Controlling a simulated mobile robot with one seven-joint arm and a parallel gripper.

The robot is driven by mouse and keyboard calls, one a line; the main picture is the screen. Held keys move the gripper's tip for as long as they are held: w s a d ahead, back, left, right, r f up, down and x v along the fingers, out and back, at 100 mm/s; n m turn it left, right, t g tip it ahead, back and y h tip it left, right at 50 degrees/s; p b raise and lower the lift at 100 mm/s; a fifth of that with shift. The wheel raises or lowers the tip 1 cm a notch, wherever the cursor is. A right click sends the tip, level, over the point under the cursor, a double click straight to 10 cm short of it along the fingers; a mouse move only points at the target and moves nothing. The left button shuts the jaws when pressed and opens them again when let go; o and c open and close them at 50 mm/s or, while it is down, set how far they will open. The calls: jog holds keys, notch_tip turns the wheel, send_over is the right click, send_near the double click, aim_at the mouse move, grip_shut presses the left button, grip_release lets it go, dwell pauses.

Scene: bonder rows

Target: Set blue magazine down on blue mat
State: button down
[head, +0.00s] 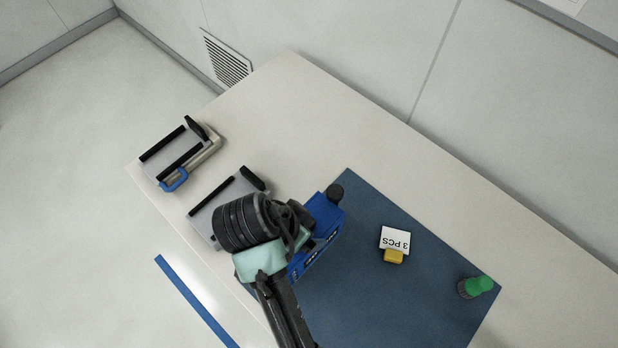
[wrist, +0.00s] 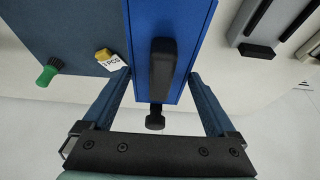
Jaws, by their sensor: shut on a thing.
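The blue magazine (head: 326,222) is a long blue box over the left corner of the blue mat (head: 400,300) in the head view. My gripper (wrist: 159,74) is shut on it, with a finger on either side of its black handle (wrist: 162,66) in the wrist view. The magazine's blue body (wrist: 138,35) fills the middle of that view, with the mat (wrist: 50,25) to its left. My wrist hides part of the magazine in the head view. I cannot tell whether its underside touches the mat.
Two grey trays with black rails, one near (head: 205,215) and one far (head: 150,170), lie left. The mat's middle is clear.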

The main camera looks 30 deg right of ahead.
jog(key=shift+w+f+p, duration=0.1)
jog(key=shift+f+p, duration=0.3)
jog(key=shift+f, duration=3)
grip_release()
